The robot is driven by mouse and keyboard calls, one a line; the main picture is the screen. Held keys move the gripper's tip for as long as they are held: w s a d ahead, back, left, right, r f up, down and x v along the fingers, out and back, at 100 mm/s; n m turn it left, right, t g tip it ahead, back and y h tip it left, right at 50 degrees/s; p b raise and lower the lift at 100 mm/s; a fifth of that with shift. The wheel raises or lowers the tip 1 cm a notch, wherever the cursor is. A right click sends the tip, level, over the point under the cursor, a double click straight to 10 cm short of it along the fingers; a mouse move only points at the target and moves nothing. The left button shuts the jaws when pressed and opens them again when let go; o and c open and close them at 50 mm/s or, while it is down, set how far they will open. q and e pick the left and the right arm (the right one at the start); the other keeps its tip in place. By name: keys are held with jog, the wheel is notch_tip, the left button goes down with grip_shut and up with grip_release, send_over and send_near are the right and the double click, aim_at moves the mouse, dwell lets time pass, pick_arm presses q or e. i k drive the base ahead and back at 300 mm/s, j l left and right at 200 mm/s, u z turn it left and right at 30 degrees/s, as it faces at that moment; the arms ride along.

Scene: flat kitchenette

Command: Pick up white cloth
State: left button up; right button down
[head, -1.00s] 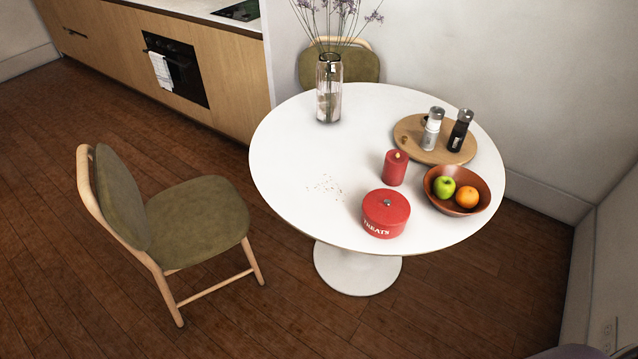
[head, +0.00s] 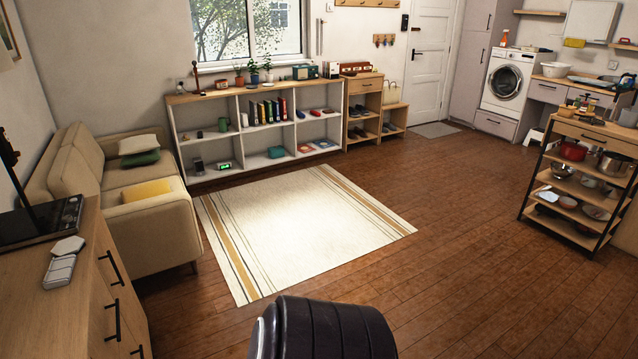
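I cannot make out a white cloth in the head view now. A small white and grey item (head: 62,262) lies on the wooden dresser at the left, but I cannot tell what it is. Neither of my grippers is in view. A dark, ribbed rounded shape at the bottom middle looks like part of my own body.
A striped rug (head: 300,225) lies on open wooden floor. A beige sofa (head: 165,215) and a dresser (head: 75,310) stand left. A low shelf (head: 240,160) lines the back wall. A shelf trolley (head: 565,230) and a washing machine (head: 506,82) are at the right.

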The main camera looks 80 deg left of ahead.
aim_at(58, 273)
jog(key=u, duration=4.45)
jog(key=i+l+u, duration=0.1)
jog(key=u, duration=0.35)
jog(key=l+u, duration=0.15)
jog(key=u, duration=0.3)
jog(key=l+u, duration=0.15)
jog(key=u, duration=0.3)
jog(key=i+l+u, duration=0.1)
jog(key=u, duration=0.4)
jog(key=k+l, duration=0.05)
